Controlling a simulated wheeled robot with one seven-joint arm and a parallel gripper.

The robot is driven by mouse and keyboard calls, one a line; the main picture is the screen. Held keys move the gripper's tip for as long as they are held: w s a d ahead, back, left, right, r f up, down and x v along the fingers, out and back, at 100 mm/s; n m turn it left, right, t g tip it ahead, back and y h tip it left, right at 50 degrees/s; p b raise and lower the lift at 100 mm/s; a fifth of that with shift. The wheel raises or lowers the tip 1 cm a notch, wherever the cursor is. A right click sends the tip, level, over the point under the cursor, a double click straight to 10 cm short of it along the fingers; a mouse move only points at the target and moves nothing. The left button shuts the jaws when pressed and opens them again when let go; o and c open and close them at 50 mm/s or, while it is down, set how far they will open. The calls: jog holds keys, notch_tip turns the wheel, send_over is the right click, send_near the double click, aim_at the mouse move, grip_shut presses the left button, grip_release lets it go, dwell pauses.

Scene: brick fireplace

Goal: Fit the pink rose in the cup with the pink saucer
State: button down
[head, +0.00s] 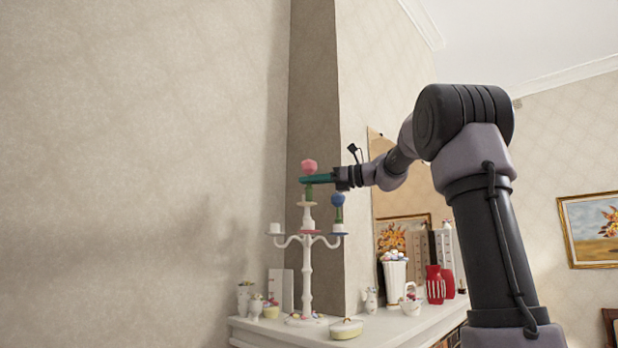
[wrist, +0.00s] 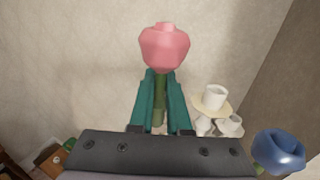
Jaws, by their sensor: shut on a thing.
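My gripper (head: 304,179) is shut on the green stem of the pink rose (head: 309,167), just under the bloom. The wrist view shows the pink bloom (wrist: 164,47) above the teal fingers (wrist: 159,74), upright. A white candelabra (head: 306,270) holds several cups on saucers. In the head view the rose's stem is just above the top cup, which has a cream saucer (head: 307,203); depth is unclear. A pinkish saucer (head: 309,232) shows lower, at the middle; its cup is hard to make out. The wrist view shows a white cup (wrist: 214,95) on a cream saucer, right of my fingers.
A blue rose (head: 337,200) stands upright above the right cup and blue saucer (head: 340,233), close below my gripper. A left cup (head: 275,228) looks empty. Vases, a yellow-and-white box (head: 346,329) and red jars (head: 435,285) stand on the mantel. The wall is behind.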

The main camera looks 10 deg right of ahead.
aim_at(310, 194)
jog(key=shift+f, duration=2.15)
jog(key=shift+f, duration=1.75)
jog(key=c, duration=0.8)
grip_release()
jog(key=v, duration=1.1)
